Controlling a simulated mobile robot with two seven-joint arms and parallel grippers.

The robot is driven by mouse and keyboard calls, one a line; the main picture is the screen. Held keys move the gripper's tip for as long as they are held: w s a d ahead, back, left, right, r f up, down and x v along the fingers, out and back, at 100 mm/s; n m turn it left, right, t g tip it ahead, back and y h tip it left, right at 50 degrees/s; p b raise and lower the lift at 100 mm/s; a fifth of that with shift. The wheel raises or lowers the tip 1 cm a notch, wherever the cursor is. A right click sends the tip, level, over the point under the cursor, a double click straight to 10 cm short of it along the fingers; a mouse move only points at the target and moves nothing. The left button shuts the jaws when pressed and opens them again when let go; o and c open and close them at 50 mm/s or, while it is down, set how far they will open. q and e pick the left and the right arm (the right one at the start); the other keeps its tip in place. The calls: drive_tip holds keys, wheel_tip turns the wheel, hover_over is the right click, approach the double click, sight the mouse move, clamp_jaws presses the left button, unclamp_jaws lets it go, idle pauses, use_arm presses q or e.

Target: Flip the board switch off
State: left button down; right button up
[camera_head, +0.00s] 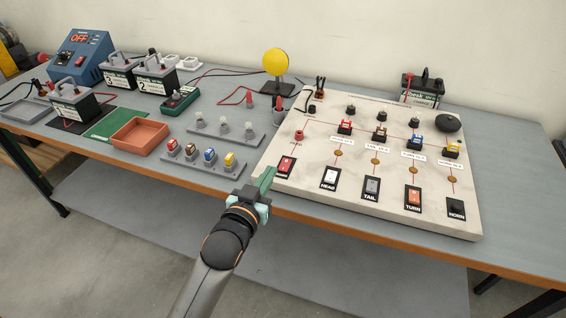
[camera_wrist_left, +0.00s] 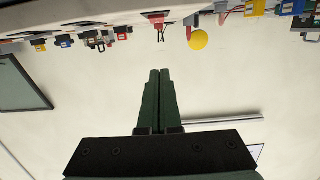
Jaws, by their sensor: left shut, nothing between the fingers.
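The switch board (camera_head: 330,185) is a pale panel on the right part of the bench. A red rocker switch (camera_head: 286,166) sits at its front left corner; its label is too small to read surely. To its right are switches labelled HEAD (camera_head: 329,178), TAIL (camera_head: 372,187), TURN (camera_head: 412,197) and HORN (camera_head: 456,208). My left gripper (camera_head: 270,174) is shut and empty, its green fingertips just left of the red switch. I cannot tell whether they touch it. In the left wrist view the closed fingers (camera_wrist_left: 158,74) show against the pale wall. My right gripper is not in view.
A fuse rack (camera_head: 205,165) and a bulb rack (camera_head: 222,130) stand left of the board. An orange tray (camera_head: 140,136), several batteries (camera_head: 155,80) and a blue OFF-display unit (camera_head: 80,55) are farther left. A yellow disc (camera_head: 276,61) stands behind. The bench's front edge (camera_head: 340,222) lies below the board.

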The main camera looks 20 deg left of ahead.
use_arm(q)
hover_over(284, 168)
drive_tip(key=shift+s+a+f, duration=0.1)
drive_tip(key=shift+s+f, duration=0.2)
drive_tip(key=shift+f, duration=0.25)
wheel_tip(284, 168, down, 3)
drive_tip(key=shift+r, duration=0.1)
drive_tip(key=shift+w+f, duration=0.1)
drive_tip(key=shift+f, duration=0.55)
drive_tip(key=shift+w+f, duration=0.1)
drive_tip(key=shift+f, duration=0.15)
drive_tip(key=shift+w, duration=0.1)
drive_tip(key=shift+r, duration=0.1)
